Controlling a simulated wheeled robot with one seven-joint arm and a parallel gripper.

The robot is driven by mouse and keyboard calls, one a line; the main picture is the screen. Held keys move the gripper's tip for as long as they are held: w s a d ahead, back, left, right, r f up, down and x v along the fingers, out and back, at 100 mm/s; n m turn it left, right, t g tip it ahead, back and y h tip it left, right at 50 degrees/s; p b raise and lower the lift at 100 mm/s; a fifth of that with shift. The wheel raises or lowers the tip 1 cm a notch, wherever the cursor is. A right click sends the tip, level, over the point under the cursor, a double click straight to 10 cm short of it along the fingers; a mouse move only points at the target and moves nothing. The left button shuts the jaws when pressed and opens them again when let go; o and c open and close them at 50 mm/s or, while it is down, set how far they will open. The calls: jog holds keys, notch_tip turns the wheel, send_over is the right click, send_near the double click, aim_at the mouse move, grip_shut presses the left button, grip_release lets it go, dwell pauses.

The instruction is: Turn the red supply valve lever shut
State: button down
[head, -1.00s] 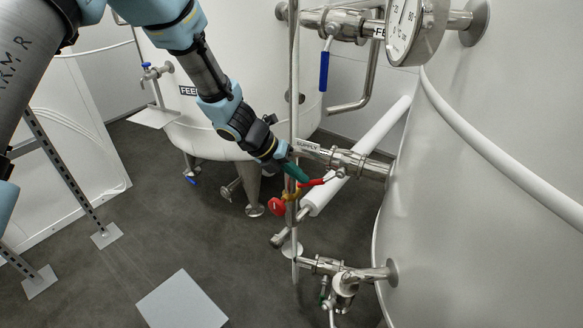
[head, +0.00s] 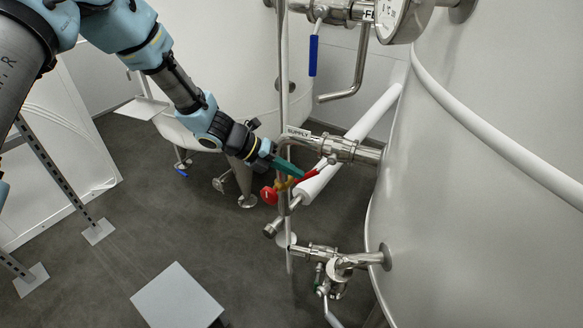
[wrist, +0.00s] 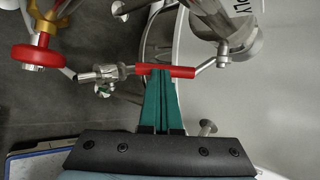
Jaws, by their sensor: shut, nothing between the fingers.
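The red supply valve lever (head: 308,177) hangs at a slant below the steel valve marked SUPPLY (head: 340,148). In the wrist view the red lever (wrist: 178,72) lies crosswise at the fingertips, joined by a bent steel arm on its right. My gripper (head: 300,175) is shut, its teal fingers together. In the wrist view the fingertips (wrist: 160,74) are at the lever's left part, seemingly touching it from one side; the lever is not between them. Exact contact is hard to tell.
A red round knob with a yellow body (head: 269,195) sits left of the lever, by a vertical steel pipe (head: 284,100). A blue-handled valve (head: 313,56) is above, another steel valve (head: 340,272) below. The large tank wall (head: 480,220) closes the right side.

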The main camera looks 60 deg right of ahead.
jog(key=f+g, duration=0.1)
jog(key=s+f+g+h+b, duration=0.1)
jog(key=shift+s+d+f+n+g, duration=0.1)
jog(key=shift+f+n+g, duration=0.2)
jog(key=shift+f+n, duration=0.1)
jog(key=shift+s+d+f+n+g+h+b, duration=0.1)
jog(key=shift+s+f+n+g+h+b, duration=0.3)
jog(key=shift+s+g+b, duration=0.4)
jog(key=shift+s+d+f+n+g+h+b, duration=0.2)
jog(key=shift+s+f+g+h+b, duration=0.3)
jog(key=shift+g+b, duration=0.45)
jog(key=shift+s+d+f+n+g+h+b, duration=0.1)
jog(key=shift+s+f+n+g+h+b, duration=0.25)
jog(key=shift+s+g+b, duration=0.5)
jog(key=shift+r, duration=0.1)
jog(key=shift+w+a, duration=0.1)
